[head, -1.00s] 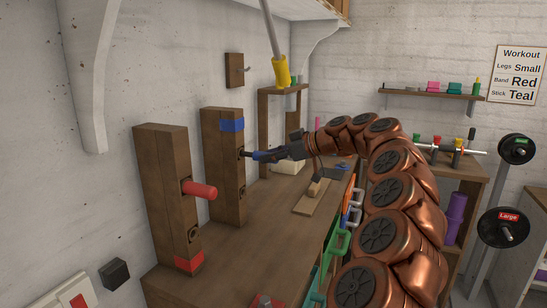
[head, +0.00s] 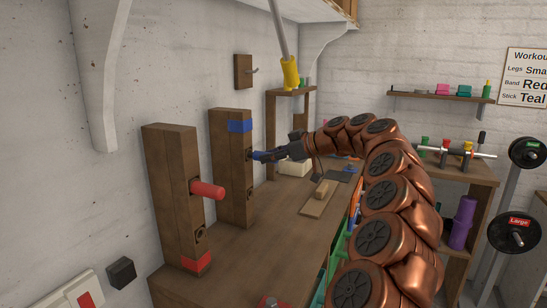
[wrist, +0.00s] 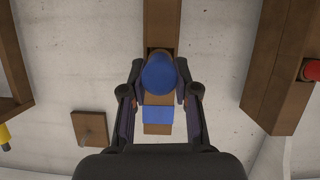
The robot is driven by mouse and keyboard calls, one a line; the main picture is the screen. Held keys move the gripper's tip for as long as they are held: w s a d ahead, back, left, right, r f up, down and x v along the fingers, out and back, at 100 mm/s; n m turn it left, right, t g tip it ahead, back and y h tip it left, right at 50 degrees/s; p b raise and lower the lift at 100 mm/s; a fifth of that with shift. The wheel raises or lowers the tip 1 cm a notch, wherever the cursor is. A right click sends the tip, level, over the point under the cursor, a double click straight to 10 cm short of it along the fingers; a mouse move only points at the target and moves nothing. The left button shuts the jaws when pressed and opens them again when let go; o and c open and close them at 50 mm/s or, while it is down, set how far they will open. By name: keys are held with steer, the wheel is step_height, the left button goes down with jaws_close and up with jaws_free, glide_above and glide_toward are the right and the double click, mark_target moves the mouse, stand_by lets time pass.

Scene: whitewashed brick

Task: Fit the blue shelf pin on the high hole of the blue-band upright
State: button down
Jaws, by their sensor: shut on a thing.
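The blue-band upright (head: 232,180) stands on the bench, with its blue band (head: 239,126) near the top. My gripper (head: 276,154) is shut on the blue shelf pin (head: 259,156) and holds it level. The pin's tip is at the upright's high hole; I cannot tell whether it is inside. The low hole (head: 249,190) is empty. In the wrist view the pin's round blue end (wrist: 160,72) lies between the fingers, hiding most of the hole, with the blue band (wrist: 157,115) below it in the picture.
The red-band upright (head: 170,210) stands nearer, with a red pin (head: 207,190) sticking out of its upper hole. A wooden block on a board (head: 318,199) lies right on the bench. A wall hook plate (head: 243,71) and a small rack (head: 271,115) are behind.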

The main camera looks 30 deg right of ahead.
steer(key=shift+w+a, duration=0.5)
steer(key=shift+w, duration=0.4)
steer(key=c, duration=0.8)
jaws_free()
steer(key=v, duration=1.2)
steer(key=shift+f, duration=0.1)
